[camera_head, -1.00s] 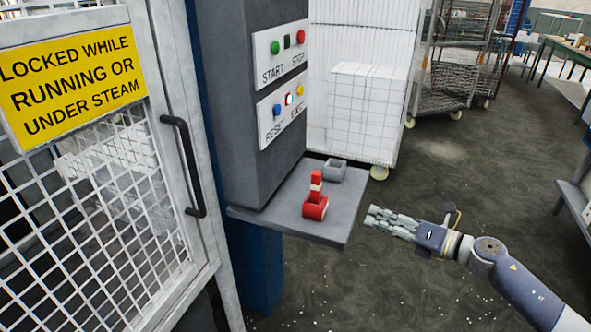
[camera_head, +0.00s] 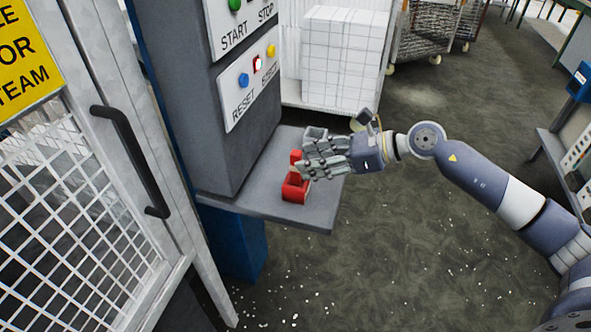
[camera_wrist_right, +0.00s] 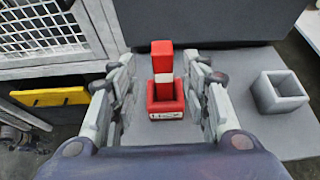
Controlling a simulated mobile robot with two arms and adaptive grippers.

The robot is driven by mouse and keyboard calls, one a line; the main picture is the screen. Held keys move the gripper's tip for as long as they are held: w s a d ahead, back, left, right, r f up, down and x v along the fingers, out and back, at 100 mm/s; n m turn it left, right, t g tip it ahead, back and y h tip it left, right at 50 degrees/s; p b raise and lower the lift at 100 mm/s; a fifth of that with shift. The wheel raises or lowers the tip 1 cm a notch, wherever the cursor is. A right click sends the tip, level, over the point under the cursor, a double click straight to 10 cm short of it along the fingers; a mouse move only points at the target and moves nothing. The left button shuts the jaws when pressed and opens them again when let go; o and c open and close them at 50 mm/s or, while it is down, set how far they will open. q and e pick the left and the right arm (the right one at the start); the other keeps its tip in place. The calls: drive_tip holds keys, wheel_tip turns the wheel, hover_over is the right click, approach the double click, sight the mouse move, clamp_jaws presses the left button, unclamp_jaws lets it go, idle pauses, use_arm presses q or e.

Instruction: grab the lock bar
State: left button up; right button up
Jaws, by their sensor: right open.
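The lock bar looks to be the red upright piece with a white band (camera_wrist_right: 162,68); it stands in a red holder (camera_wrist_right: 166,107) on the grey shelf. In the head view the red holder (camera_head: 294,188) shows on the shelf, and the bar is partly hidden by my right gripper. My right gripper (camera_head: 308,160) is over the shelf, coming from the right. In the right wrist view its fingers (camera_wrist_right: 160,88) are open, one on each side of the bar, with visible gaps. My left gripper is in neither view.
The grey shelf (camera_head: 262,205) juts from a panel column with START, STOP, RESET and EJECT buttons (camera_head: 248,75). An open grey square cup (camera_wrist_right: 280,90) stands right of the holder. A mesh door with a black handle (camera_head: 130,160) is at the left. Open floor lies to the right.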

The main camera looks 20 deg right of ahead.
sight(296, 174)
drive_tip(key=p+x, duration=0.1)
drive_tip(key=x, duration=0.1)
drive_tip(key=p+x, duration=0.1)
drive_tip(key=x, duration=0.2)
drive_tip(key=shift+w+d+f, duration=0.1)
drive_tip(key=shift+d+f, duration=0.05)
drive_tip(key=shift+f, duration=0.1)
clamp_jaws()
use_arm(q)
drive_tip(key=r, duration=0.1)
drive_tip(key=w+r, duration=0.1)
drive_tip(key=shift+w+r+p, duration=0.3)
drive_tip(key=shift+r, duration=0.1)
